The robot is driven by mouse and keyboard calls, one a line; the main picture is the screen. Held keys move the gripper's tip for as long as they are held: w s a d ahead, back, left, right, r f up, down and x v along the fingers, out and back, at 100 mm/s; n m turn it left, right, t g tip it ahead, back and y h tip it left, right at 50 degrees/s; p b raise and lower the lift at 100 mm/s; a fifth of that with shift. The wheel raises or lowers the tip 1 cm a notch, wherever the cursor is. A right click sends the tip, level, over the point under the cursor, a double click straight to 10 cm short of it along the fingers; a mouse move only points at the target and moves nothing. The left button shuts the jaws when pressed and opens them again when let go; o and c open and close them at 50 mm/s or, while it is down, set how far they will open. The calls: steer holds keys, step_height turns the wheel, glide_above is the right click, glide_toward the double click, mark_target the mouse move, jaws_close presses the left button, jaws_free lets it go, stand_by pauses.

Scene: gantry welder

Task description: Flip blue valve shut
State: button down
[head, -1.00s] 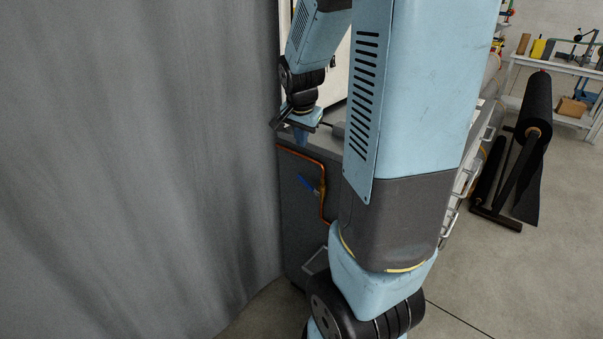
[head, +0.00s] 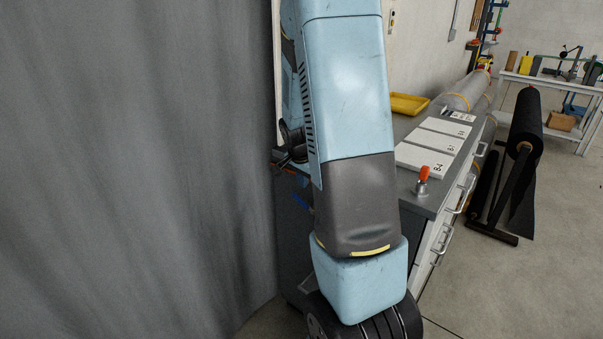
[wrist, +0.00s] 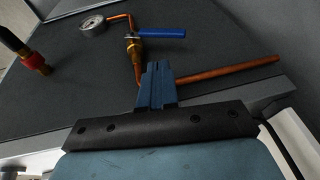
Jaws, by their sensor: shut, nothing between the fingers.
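The blue valve handle (wrist: 160,33) shows in the wrist view, sticking out to the right from a brass valve body (wrist: 135,50) on a copper pipe (wrist: 230,70). There the handle lies roughly crosswise to the pipe run through the valve. In the head view a bit of the blue handle (head: 302,201) shows on the side of the grey cabinet, left of my arm; the valve body is hidden. My gripper (wrist: 157,66) is shut and empty. Its blue fingertips appear just below the valve in the wrist view, in front of the pipe; I cannot tell whether they touch it.
A round gauge (wrist: 92,25) and a black-and-red fitting (wrist: 32,60) are on the dark panel. A grey curtain (head: 130,170) fills the left. A workbench (head: 405,200) with white plates and a yellow tray (head: 409,104) stands right of my arm.

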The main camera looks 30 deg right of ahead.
glide_above(300, 200)
step_height(300, 200, down, 4)
steer(key=shift+a+f, duration=0.2)
steer(key=shift+f, duration=0.75)
steer(key=shift+d, duration=0.15)
